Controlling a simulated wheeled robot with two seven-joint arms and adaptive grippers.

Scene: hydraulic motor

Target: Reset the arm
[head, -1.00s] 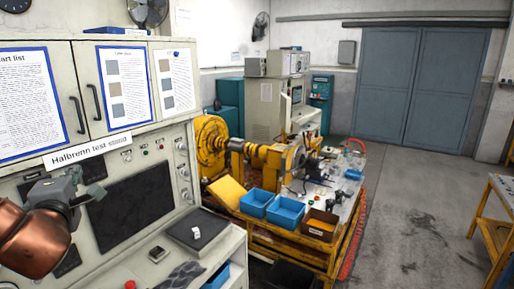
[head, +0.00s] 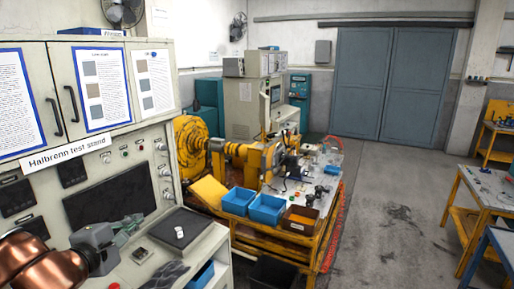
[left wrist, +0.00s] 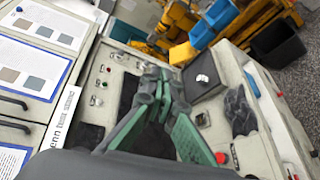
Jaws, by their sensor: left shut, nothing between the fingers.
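My left arm comes in at the lower left of the head view. Its gripper (head: 124,228) is in front of the test stand's panel, above the desk part. In the left wrist view the green-padded fingers (left wrist: 165,88) come together at their tips with nothing between them. The gripper is shut and empty. The test stand (head: 66,160) has a sloping panel with a dark screen (head: 107,197). My right gripper shows in neither view.
A dark box (head: 180,230) and a red button (head: 113,286) sit on the stand's desk. A yellow-framed motor bench with blue bins (head: 238,201) stands beyond. Work tables (head: 490,187) stand at the right. The grey floor (head: 400,215) between is clear.

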